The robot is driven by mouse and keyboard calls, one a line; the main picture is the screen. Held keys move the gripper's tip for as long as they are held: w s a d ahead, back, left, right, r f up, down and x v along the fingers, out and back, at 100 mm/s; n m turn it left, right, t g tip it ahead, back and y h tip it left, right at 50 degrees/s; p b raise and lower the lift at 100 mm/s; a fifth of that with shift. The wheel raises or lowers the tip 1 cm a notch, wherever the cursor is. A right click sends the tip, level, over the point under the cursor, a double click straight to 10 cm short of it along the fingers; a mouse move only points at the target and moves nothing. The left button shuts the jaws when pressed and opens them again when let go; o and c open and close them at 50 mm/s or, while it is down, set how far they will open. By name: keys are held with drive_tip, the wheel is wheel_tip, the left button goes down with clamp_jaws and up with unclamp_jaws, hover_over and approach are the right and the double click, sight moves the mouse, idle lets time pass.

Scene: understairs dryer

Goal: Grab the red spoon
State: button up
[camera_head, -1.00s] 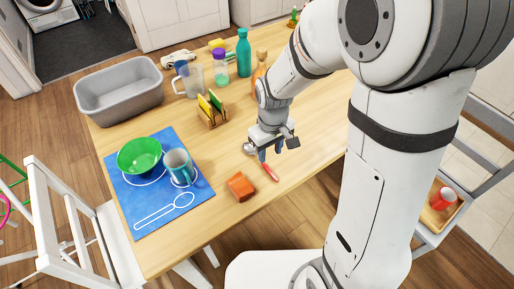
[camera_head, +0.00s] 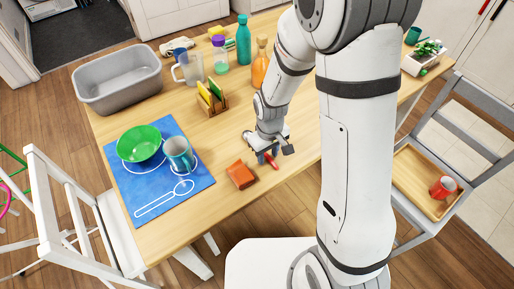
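The red spoon (camera_head: 274,163) lies on the wooden table, near the front edge. Part of its red handle shows below my gripper (camera_head: 267,155), and the rest is hidden behind it. My gripper points down at the spoon, with its fingertips at or just above the handle. The picture is too small to tell whether the fingers are open or shut on it.
An orange-brown block (camera_head: 240,175) lies close to the left of my gripper. A blue mat (camera_head: 150,195) holds a green bowl (camera_head: 139,143) and a mug (camera_head: 180,155). A wooden rack (camera_head: 211,103), bottles and a grey tub (camera_head: 118,90) stand farther back.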

clamp_jaws()
idle(0.3)
